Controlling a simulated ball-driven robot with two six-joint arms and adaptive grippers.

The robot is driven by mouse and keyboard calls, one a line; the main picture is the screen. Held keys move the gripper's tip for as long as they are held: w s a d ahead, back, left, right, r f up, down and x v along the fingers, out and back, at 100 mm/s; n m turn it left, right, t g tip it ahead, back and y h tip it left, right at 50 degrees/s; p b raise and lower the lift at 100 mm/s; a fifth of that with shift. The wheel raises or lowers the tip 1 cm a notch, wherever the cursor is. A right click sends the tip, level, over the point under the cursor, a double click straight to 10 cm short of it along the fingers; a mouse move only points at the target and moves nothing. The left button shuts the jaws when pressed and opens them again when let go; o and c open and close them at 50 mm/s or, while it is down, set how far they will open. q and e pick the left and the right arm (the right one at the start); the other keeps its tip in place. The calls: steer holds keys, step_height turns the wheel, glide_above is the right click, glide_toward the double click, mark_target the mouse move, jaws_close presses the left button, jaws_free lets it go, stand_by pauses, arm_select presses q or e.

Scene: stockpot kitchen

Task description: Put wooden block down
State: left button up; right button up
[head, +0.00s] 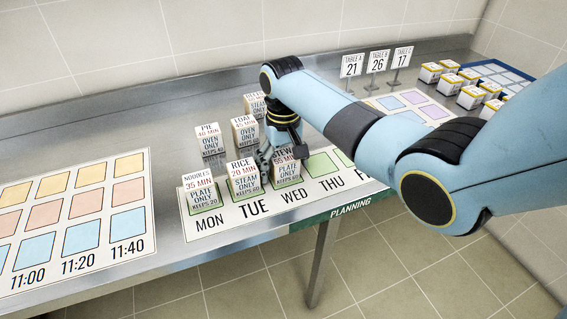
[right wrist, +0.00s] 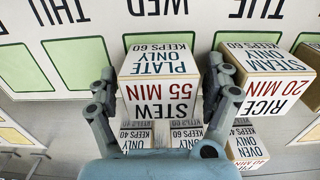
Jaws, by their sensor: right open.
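The wooden block labelled STEW 55 MIN, PLATE ONLY (head: 287,174) stands upright on the WED place of the planning strip (head: 236,214). It also shows in the right wrist view (right wrist: 160,72), between the two fingers. My right gripper (head: 279,153) is open around the top of this block, with a finger on either side. My left gripper is not in view.
The RICE block (head: 243,179) stands close beside the STEW block, on TUE, and the NOODLES block (head: 201,191) on MON. PIE (head: 209,139) and LOAF (head: 245,131) blocks stand behind. The THU square (head: 321,164) is empty. Several blocks (head: 471,97) stand at the far right.

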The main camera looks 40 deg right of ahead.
mark_target(283, 156)
step_height(283, 156, up, 12)
steer(key=shift+r, duration=0.15)
stand_by(0.5)
stand_by(0.3)
